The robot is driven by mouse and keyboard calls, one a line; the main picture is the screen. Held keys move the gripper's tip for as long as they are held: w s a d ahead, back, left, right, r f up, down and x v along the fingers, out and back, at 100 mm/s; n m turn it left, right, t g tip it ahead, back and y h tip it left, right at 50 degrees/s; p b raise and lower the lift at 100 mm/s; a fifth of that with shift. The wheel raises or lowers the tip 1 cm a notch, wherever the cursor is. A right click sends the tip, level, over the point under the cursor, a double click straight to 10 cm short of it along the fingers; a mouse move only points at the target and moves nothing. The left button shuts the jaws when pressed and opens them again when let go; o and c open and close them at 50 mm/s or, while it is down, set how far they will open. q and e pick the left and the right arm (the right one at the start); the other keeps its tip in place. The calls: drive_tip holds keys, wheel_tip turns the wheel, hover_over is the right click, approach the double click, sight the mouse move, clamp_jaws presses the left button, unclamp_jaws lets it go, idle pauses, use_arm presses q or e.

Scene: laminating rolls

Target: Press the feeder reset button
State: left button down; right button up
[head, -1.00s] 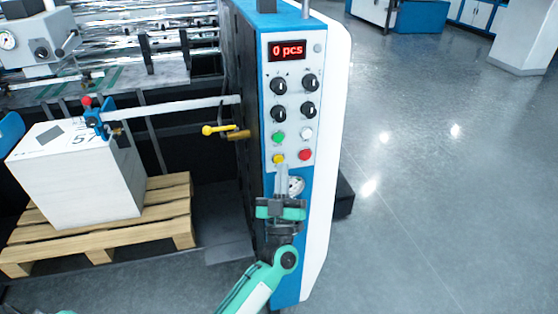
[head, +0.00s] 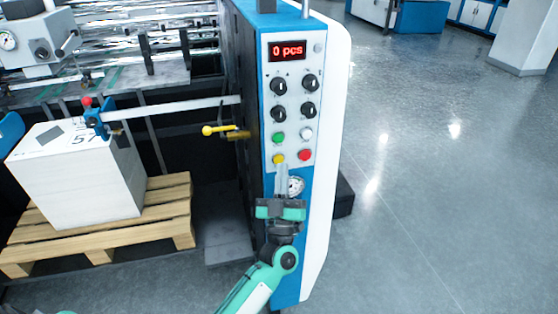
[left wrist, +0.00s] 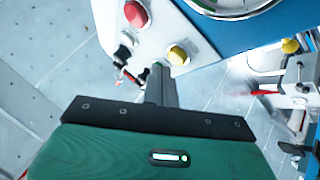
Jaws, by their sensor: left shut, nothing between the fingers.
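The control panel (head: 291,100) stands upright on the machine's blue end face. Its lower part has a green button (head: 278,137), a white button (head: 306,134), a yellow button (head: 278,159) and a red button (head: 305,155). No label I can read marks any as feeder reset. My left gripper (head: 282,170) is shut and empty, its fingertips just below the yellow button in the head view. In the left wrist view its fingers (left wrist: 160,80) point toward the panel, beside the yellow button (left wrist: 178,54); contact cannot be told. The red button (left wrist: 135,13) lies farther off. My right gripper is not in view.
Above the buttons are several black knobs (head: 310,83) and a red display (head: 286,51) reading 0 pcs. A round gauge (head: 296,186) sits just below. A yellow lever (head: 219,129) sticks out at left, near a paper stack (head: 75,178) on a pallet (head: 150,222).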

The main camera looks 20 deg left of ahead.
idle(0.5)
use_arm(q)
drive_tip(key=shift+w+a, duration=0.1)
drive_tip(key=shift+w, duration=0.05)
drive_tip(key=shift+w+a, duration=0.15)
drive_tip(key=shift+w, duration=0.05)
idle(0.6)
drive_tip(key=shift+w+a, duration=0.25)
drive_tip(key=shift+w, duration=0.1)
drive_tip(key=shift+s, duration=0.1)
idle(0.5)
drive_tip(key=shift+s+d, duration=0.5)
drive_tip(key=shift+s, duration=0.1)
